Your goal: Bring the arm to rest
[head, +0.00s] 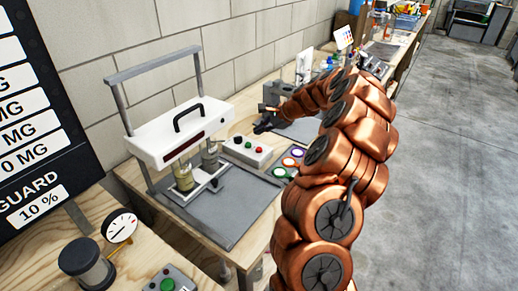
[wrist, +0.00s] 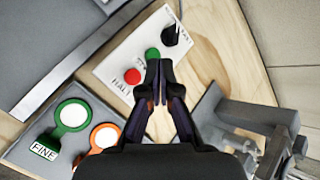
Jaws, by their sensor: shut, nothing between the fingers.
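My copper-coloured arm reaches in from the lower right of the head view and bends left over the bench. My gripper (head: 261,127) is at its end, near the wall side of the bench. In the wrist view my gripper (wrist: 158,66) has its dark fingers together, with nothing between them. Its fingertips appear over the edge of a white control box (wrist: 113,70), close to the green button (wrist: 152,54) and the red button (wrist: 132,76). I cannot tell the height of the fingertips above the box.
A white press-like fixture (head: 178,132) with a black handle stands left on a grey mat (head: 235,213). Coloured rings (head: 293,153) lie right of the control box. A grey clamp-like device (wrist: 270,130) sits close right of my gripper. Concrete floor (head: 440,150) at right is clear.

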